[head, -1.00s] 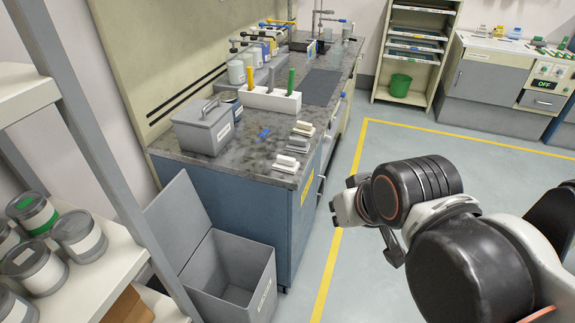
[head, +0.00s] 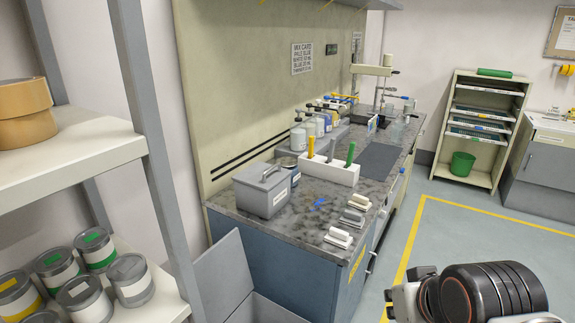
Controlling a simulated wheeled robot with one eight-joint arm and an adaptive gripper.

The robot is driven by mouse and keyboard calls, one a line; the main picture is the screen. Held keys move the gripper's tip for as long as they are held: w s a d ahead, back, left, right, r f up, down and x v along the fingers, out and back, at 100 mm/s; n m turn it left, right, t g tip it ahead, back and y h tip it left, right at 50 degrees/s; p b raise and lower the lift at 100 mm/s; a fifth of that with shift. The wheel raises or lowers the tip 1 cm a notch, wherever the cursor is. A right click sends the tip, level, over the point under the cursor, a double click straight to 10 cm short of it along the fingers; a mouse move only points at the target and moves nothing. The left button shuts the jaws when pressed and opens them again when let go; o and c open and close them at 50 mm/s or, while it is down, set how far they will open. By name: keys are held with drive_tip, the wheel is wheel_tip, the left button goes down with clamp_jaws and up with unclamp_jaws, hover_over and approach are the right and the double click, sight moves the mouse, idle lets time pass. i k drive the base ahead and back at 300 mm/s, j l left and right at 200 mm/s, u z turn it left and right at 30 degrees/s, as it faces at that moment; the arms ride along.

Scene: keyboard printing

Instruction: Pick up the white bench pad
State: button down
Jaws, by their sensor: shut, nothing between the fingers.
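Three small block-like pads with raised grips lie near the right edge of the grey stone bench (head: 310,222). The nearest one, a white pad (head: 338,238), sits close to the front corner. A greyer pad (head: 353,218) and a cream pad (head: 360,202) lie just behind it. The nearest looks whitest, but at this size I cannot be sure which is the bench pad. My gripper (head: 390,301) is shut and empty at the bottom edge of the head view. It is apart from the pads, over the floor to the right of the bench, and partly cut off.
A grey lidded box (head: 262,192), a white holder (head: 332,170) with coloured handles, and a blue scrap (head: 320,202) are on the bench. An open grey bin (head: 228,268) stands below its front. A shelf rack (head: 165,170) rises on the left. Floor to the right is clear.

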sight(341, 239)
drive_tip(key=i, duration=0.5)
drive_tip(key=i+l+u, duration=0.1)
drive_tip(key=i, duration=0.35)
